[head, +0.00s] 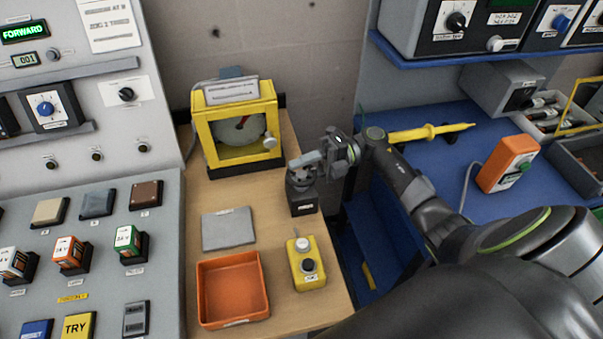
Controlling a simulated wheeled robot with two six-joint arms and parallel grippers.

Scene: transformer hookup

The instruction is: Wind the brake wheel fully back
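My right gripper (310,161) reaches in from the right, over a small black block (304,202) at the right edge of the wooden bench. A dark round piece like a small wheel (301,179) tops the block, right under the fingers. The fingers hide part of it, and I cannot tell whether they touch it or how far they are apart. Behind, a yellow-framed box (205,140) holds a grey disc (238,131) with a red mark and has a pale knob (270,143) in front. No label reads as the brake wheel. My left gripper is out of view.
On the bench (203,188) lie a grey plate (229,229), an orange tray (204,297) and a yellow control box (305,268). A grey switch panel (172,215) stands at left. A blue bench (447,145) at right carries a yellow probe (430,132) and an orange meter (507,164).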

